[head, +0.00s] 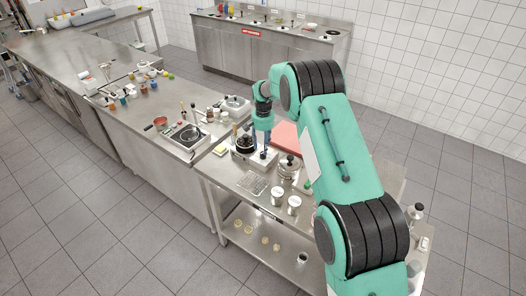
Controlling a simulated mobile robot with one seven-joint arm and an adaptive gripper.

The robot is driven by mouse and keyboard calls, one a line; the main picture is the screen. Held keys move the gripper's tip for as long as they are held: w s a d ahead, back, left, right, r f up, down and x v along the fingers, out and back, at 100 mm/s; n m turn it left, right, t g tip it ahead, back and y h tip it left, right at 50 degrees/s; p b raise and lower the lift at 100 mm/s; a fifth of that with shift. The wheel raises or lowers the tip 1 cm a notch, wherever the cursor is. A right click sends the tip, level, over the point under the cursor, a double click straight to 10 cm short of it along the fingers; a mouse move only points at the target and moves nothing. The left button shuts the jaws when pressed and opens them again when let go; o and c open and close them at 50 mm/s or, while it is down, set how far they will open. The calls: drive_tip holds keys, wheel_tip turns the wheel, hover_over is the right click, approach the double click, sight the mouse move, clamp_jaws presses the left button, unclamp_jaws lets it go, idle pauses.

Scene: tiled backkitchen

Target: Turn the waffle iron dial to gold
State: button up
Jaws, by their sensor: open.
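The waffle iron appears to be the silver unit with a dark round top (244,142) on the steel table, just past the middle of the picture. My gripper (263,152) points down over its right side, with its fingers close to the unit. The fingers are open with nothing visible between them. I cannot tell whether they touch the unit. The dial and its marks are too small or hidden behind the gripper, so its setting cannot be read.
A wire rack (253,183), white cups (277,196) and a lidded steel pot (289,167) stand close in front and to the right. A red board (285,136) lies behind. The tiled floor (130,225) is clear.

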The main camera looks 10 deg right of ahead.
wheel_tip(320, 180, up, 7)
idle(0.4)
drive_tip(key=shift+r, duration=0.15)
drive_tip(key=s+d+r+n+t+b, duration=0.25)
drive_tip(key=s+r+b, duration=0.25)
drive_tip(key=s+r, duration=2.05)
drive_tip(key=s+f+n+t+b, duration=0.1)
drive_tip(key=s+f+b, duration=0.1)
drive_tip(key=s, duration=1.4)
drive_tip(key=s+d+f+n+t+b, duration=0.1)
drive_tip(key=s+f+t+b, duration=0.1)
drive_tip(key=s, duration=1.5)
drive_tip(key=shift+d+f, duration=0.3)
drive_tip(key=shift+f, duration=0.25)
